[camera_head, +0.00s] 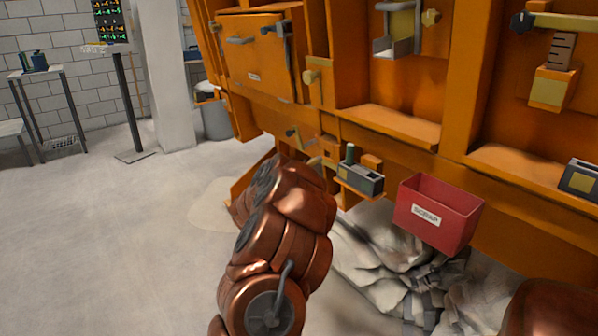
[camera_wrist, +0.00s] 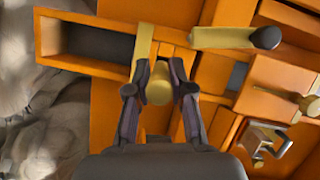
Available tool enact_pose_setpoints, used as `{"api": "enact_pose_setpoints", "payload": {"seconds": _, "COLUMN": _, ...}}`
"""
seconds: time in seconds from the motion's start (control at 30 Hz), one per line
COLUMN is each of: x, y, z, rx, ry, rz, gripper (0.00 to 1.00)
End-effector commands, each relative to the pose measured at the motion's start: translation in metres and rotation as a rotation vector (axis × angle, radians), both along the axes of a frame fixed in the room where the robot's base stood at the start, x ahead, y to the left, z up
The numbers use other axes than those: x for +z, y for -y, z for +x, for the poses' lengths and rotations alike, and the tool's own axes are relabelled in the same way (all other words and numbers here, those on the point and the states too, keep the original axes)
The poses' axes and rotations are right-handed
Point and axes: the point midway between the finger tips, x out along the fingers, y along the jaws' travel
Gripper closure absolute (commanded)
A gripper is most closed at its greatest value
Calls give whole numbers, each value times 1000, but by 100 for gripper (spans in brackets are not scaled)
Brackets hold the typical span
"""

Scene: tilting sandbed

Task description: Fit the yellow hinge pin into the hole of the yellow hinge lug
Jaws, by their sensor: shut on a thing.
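In the wrist view my gripper (camera_wrist: 159,90) is shut on a yellow rounded piece, which looks like the yellow hinge pin (camera_wrist: 158,84). Its round end faces the camera, between the two dark fingers. A yellow upright strip (camera_wrist: 143,48) shows just beyond it on the orange structure. I cannot tell whether this strip is the hinge lug, and no lug hole is visible. The far end of the pin is hidden, so I cannot tell whether it touches anything. In the head view my copper arm covers most of the gripper area.
A yellow lever with a dark knob (camera_wrist: 264,38) lies close to the right of the gripper. An open orange compartment (camera_wrist: 62,61) is at left.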

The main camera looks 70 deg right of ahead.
Motion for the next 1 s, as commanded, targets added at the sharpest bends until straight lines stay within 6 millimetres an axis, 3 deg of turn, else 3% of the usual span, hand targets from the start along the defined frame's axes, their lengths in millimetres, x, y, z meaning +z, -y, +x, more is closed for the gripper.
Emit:
{"api": "enact_pose_setpoints", "payload": {"seconds": 0.27, "x": 3, "y": 10, "z": -6, "rx": 0, "ry": 1, "rz": 0, "gripper": 100}}
{"api": "enact_pose_setpoints", "payload": {"seconds": 1.0, "x": 3, "y": 10, "z": -6, "rx": 1, "ry": 1, "rz": -2, "gripper": 100}}
